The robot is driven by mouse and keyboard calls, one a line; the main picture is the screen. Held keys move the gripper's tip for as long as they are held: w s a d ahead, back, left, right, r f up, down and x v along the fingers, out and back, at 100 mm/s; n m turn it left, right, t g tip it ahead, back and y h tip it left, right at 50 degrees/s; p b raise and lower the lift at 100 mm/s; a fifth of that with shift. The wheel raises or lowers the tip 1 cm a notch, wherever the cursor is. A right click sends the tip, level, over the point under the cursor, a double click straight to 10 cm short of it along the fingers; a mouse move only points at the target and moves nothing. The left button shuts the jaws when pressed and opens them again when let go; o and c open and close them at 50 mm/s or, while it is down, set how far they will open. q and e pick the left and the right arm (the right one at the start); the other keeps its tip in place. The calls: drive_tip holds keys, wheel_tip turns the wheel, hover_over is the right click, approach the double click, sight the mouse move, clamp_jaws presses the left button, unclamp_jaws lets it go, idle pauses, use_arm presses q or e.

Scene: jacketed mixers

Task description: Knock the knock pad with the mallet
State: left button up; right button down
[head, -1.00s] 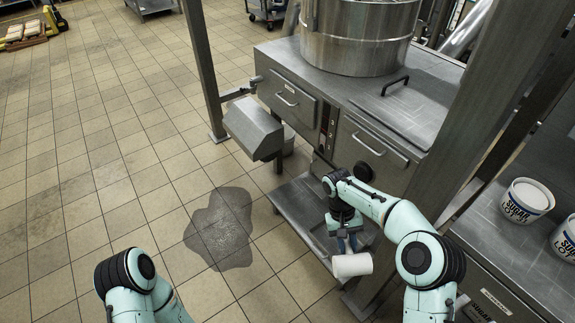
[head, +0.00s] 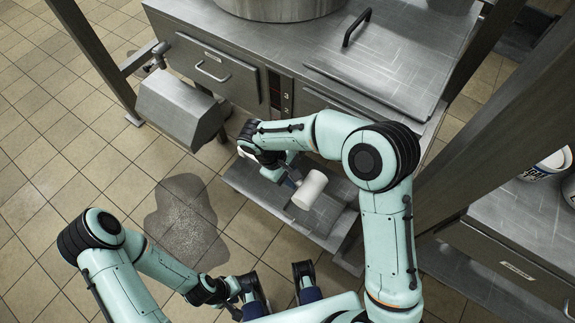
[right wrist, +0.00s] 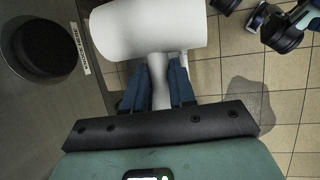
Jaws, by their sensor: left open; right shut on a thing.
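My right gripper (head: 283,176) is shut on the handle of the white mallet (head: 311,190), which is held in front of the machine over a low metal shelf. In the right wrist view the blue fingers are closed around the mallet's handle, and its thick cylindrical head (right wrist: 150,28) lies crosswise beyond the fingertips. The knock pad (right wrist: 45,48) is a round black disc on the metal front, left of the mallet head and apart from it, with a small label beside it. In the head view my right arm hides the pad. My left gripper (head: 244,304) is open, low over the floor.
The steel machine with drawers (head: 214,66) stands ahead, with a grey box (head: 180,108) jutting out at its left. Metal posts rise at both sides. A counter (head: 520,215) with tubs is at right. A dark wet patch (head: 182,215) lies on the open tiled floor.

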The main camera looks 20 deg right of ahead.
drive_tip(key=w+d+p, duration=0.3)
drive_tip(key=w+d, duration=0.3)
drive_tip(key=d, duration=0.2)
drive_tip(key=shift+s+a+r+b, duration=0.1)
drive_tip(key=shift+s+a+b, duration=0.3)
drive_tip(key=shift+s+a, duration=0.45)
drive_tip(key=shift+s+a+b, duration=0.35)
drive_tip(key=shift+s+a, duration=0.2)
drive_tip(key=shift+a, duration=0.5)
drive_tip(key=w+d+p, duration=0.2)
drive_tip(key=w+d, duration=0.1)
drive_tip(key=d, duration=0.1)
drive_tip(key=shift+s+a+b, duration=0.35)
drive_tip(key=shift+s+a, duration=0.4)
drive_tip(key=shift+a, duration=0.25)
drive_tip(key=shift+s+a+b, duration=0.35)
drive_tip(key=shift+s+a, duration=0.4)
drive_tip(key=shift+a, duration=0.25)
